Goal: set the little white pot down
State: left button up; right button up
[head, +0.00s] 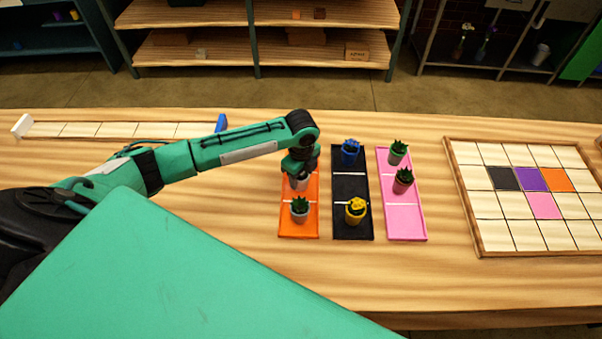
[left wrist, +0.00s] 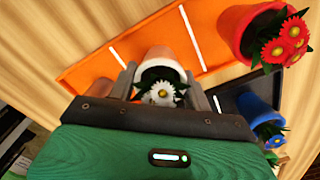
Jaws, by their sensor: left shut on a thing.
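The little white pot (left wrist: 160,56) with a white flower is between the fingers of my left gripper (left wrist: 160,78) in the left wrist view. My left gripper (head: 299,172) is shut on it, over the back half of the orange tray (head: 298,231) in the head view. Only a pale bit of the pot (head: 301,184) shows there below the fingers. I cannot tell whether its base touches the tray. My right gripper is not in view.
A black tray (head: 352,190) holds a blue pot (head: 350,157) and a yellow pot (head: 355,215). A pink tray (head: 405,222) holds two pots. A red pot (left wrist: 238,32) stands close by in the left wrist view. A tiled board (head: 512,240) lies right; the table front is clear.

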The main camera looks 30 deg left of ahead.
pick_arm(q)
jog(key=shift+f, duration=0.1)
jog(key=o, duration=1.2)
jog(key=shift+r, duration=0.2)
notch_tip(320, 180, up, 11)
jog(key=shift+f+b, duration=0.2)
jog(key=shift+b, duration=1.05)
jog(key=shift+r, duration=0.65)
